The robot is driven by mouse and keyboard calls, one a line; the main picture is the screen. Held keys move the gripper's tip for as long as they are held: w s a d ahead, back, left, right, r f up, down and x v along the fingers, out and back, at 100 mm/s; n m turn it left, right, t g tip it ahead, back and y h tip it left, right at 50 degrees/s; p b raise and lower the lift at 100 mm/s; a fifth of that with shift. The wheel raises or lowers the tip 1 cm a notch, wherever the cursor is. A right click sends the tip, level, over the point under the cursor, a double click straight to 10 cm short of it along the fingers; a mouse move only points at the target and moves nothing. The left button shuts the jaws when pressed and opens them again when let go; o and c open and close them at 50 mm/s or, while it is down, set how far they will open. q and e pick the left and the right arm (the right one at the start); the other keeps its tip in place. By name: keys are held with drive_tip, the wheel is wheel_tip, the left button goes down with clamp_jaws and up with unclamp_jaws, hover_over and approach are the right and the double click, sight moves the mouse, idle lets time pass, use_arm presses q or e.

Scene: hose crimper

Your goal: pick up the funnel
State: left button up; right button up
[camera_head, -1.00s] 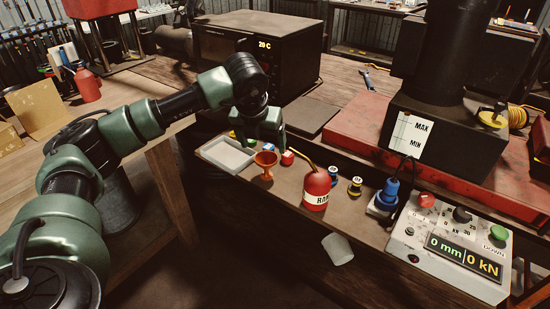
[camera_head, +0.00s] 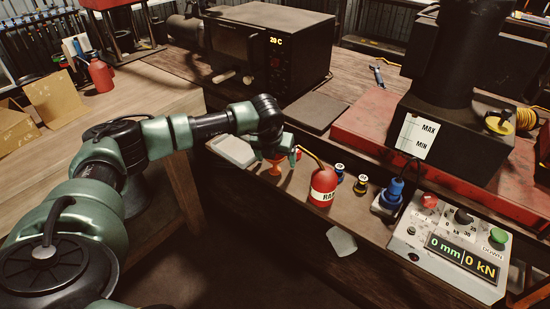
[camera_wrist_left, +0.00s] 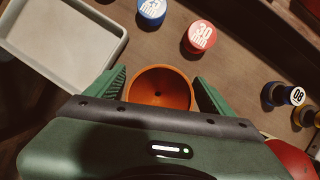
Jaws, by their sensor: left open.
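The orange funnel (camera_wrist_left: 160,88) stands on the workbench shelf. In the left wrist view its round mouth lies between the two green fingers of my left gripper (camera_wrist_left: 160,90), which are open on either side of it. The lower part of the funnel is hidden by the gripper body there. In the head view the funnel (camera_head: 275,169) shows partly beneath my left gripper (camera_head: 276,158). My right gripper is not in view.
A grey tray (camera_wrist_left: 60,50) is left of the funnel. Blue (camera_wrist_left: 152,10) and red (camera_wrist_left: 200,36) labelled caps stand behind it. A red oil can (camera_head: 323,187) with a thin spout is close on the right. A control box (camera_head: 452,245) stands farther right.

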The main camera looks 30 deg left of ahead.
use_arm(q)
drive_tip(key=shift+w+f, duration=0.1)
drive_tip(key=shift+f, duration=0.15)
drive_tip(key=c, duration=1.4)
drive_tip(key=shift+r, duration=0.15)
